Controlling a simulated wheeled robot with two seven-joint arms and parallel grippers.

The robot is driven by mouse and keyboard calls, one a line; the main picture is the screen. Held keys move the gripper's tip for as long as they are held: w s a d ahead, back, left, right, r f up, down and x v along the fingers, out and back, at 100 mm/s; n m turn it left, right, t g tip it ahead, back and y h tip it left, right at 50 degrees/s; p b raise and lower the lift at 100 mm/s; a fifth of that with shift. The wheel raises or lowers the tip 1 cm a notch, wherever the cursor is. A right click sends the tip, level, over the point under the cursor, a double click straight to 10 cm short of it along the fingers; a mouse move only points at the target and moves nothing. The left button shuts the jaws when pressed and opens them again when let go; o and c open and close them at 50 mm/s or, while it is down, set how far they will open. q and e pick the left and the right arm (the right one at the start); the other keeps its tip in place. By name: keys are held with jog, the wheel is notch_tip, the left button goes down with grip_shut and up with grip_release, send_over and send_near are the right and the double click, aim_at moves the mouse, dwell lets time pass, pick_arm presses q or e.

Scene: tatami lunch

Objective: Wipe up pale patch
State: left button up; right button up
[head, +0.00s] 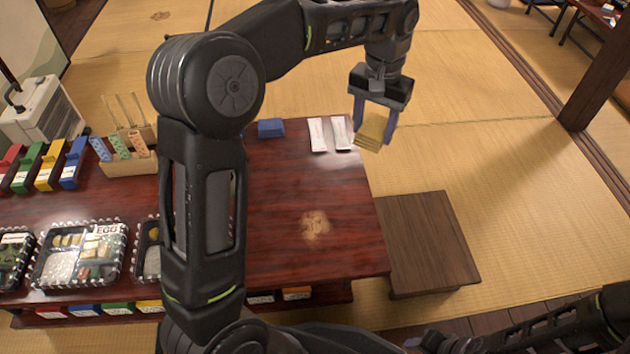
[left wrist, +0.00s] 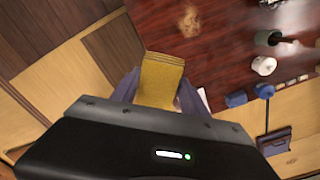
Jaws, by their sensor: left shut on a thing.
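The pale patch (head: 315,225) is a tan, blotchy stain on the dark red table (head: 275,190), near its right end. It also shows at the top of the left wrist view (left wrist: 190,22). My left gripper (head: 375,122) is shut on a yellow folded cloth or sponge (head: 371,132), which hangs between its fingers by the table's far right corner, apart from the patch. The yellow piece fills the space between the fingers in the left wrist view (left wrist: 160,82). Part of my right arm shows at the bottom right; its gripper (head: 425,343) is mostly cut off and its jaws are unclear.
Two white packets (head: 317,135) and a blue block (head: 270,128) lie along the table's far edge. Lunch trays (head: 80,255) and coloured boxes (head: 48,168) are on the left. A low wooden stool (head: 428,240) stands to the right. Around the patch the tabletop is clear.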

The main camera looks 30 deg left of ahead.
pick_arm(q)
jog(key=s+a+f+m+p, duration=0.1)
jog(key=s+a+f+p, duration=0.1)
jog(key=a+f, duration=0.3)
jog(key=s+a+f+m+p, duration=0.1)
jog(key=s+a+f, duration=0.4)
jog(key=f, duration=0.9)
jog(key=shift+s+a+p, duration=0.2)
jog(key=shift+a+p, duration=0.25)
jog(key=shift+a, duration=0.2)
